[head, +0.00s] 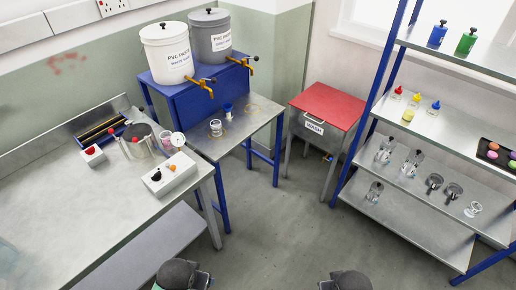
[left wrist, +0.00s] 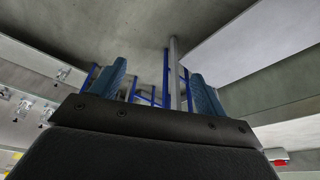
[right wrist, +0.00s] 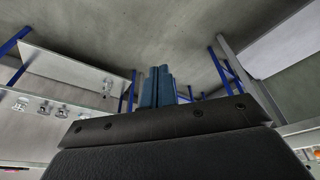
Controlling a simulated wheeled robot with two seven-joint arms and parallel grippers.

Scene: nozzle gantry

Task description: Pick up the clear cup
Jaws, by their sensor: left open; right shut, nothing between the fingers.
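A small clear cup (head: 215,128) stands upright on the metal table in front of the paste drums. A blue funnel-like piece (head: 228,111) is just to its right. Other clear vessels (head: 384,151) stand on the shelves at right, and a small clear cup-like one (head: 473,209) is on the lower shelf. I cannot tell which cup is meant. My left gripper (left wrist: 160,88) is open and empty. My right gripper (right wrist: 158,86) is shut on nothing. Both are low over the floor at the front, far from every cup; the head view shows only their dark wrists at its bottom edge.
Drums with yellow taps (head: 168,52) stand on a blue stand. A long metal bench (head: 75,205) at left holds a steel jug (head: 138,140) and a white switch box (head: 170,175). A red-topped cabinet (head: 328,105) is at the back. The floor (head: 275,225) between is clear.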

